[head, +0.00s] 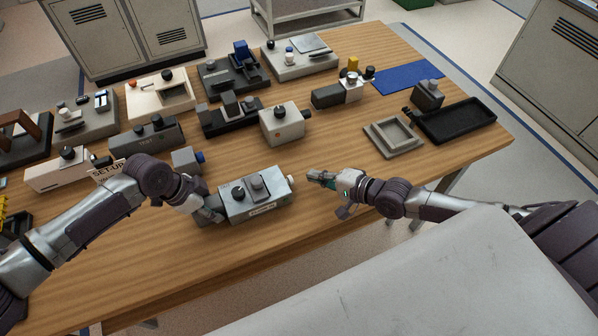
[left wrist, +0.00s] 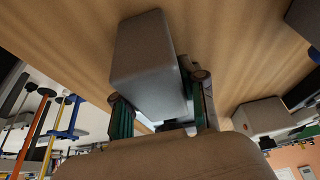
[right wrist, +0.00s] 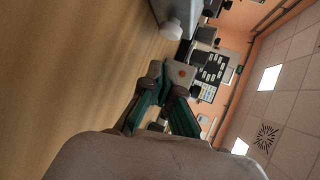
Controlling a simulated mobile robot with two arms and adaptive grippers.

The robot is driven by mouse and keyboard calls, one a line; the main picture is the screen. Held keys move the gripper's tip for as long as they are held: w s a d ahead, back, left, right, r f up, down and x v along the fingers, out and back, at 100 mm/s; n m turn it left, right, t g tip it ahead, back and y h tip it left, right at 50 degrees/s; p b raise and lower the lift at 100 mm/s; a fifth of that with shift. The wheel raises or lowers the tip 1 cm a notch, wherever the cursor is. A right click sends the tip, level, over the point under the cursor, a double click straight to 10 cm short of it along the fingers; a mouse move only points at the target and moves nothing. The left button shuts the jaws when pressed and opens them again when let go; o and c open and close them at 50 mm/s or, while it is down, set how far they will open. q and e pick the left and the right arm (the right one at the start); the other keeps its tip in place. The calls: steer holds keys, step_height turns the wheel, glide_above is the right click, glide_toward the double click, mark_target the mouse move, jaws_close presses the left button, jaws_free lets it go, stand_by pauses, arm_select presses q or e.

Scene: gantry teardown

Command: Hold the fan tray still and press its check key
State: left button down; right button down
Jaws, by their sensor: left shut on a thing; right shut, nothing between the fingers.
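The fan tray appears to be the grey-green box (head: 237,211) near the front of the table, with a black knob, a raised grey block on top and a small label too small to read. A round white key (head: 291,180) sticks out of its right end; it also shows in the right wrist view (right wrist: 172,30). My left gripper (head: 214,211) is shut at the tray's left end; the left wrist view shows a grey block-shaped part (left wrist: 150,60) between its fingers. My right gripper (head: 314,178) is shut and empty, its tips just right of the key, with a small gap.
A beige box with a black knob (head: 282,124) is behind the tray. Several other devices fill the back of the table. The table's front right is clear.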

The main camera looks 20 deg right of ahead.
mark_target(289, 181)
steer(key=w, duration=0.1)
steer(key=w+d+m+g+h, duration=0.1)
steer(key=w+g, duration=0.1)
steer(key=w, duration=0.1)
steer(key=shift+w+d+f+m+h, duration=0.1)
steer(key=shift+d+f+m+h, duration=0.2)
steer(key=shift+d+h, duration=0.1)
steer(key=g, duration=0.1)
steer(key=w+d+r+m+g, duration=0.1)
steer(key=w+m+g+h, duration=0.1)
steer(key=shift+d+r+g, duration=0.25)
steer(key=shift+d+g, duration=0.1)
steer(key=shift+g, duration=0.05)
steer(key=s+d+r+m+g, duration=0.1)
steer(key=s+r+g, duration=0.2)
steer(key=r+g, duration=0.3)
step_height(289, 181, up, 2)
steer(key=shift+r+m, duration=0.1)
steer(key=shift+m, duration=0.2)
steer(key=shift+f, duration=0.2)
steer(key=x, duration=0.8)
steer(key=shift+s+a+f, duration=0.1)
steer(key=shift+a+f, duration=0.1)
steer(key=shift+f, duration=0.15)
steer(key=a, duration=0.3)
steer(key=shift+a+f, duration=0.1)
steer(key=shift+f, duration=0.25)
steer(key=shift+a, duration=0.55)
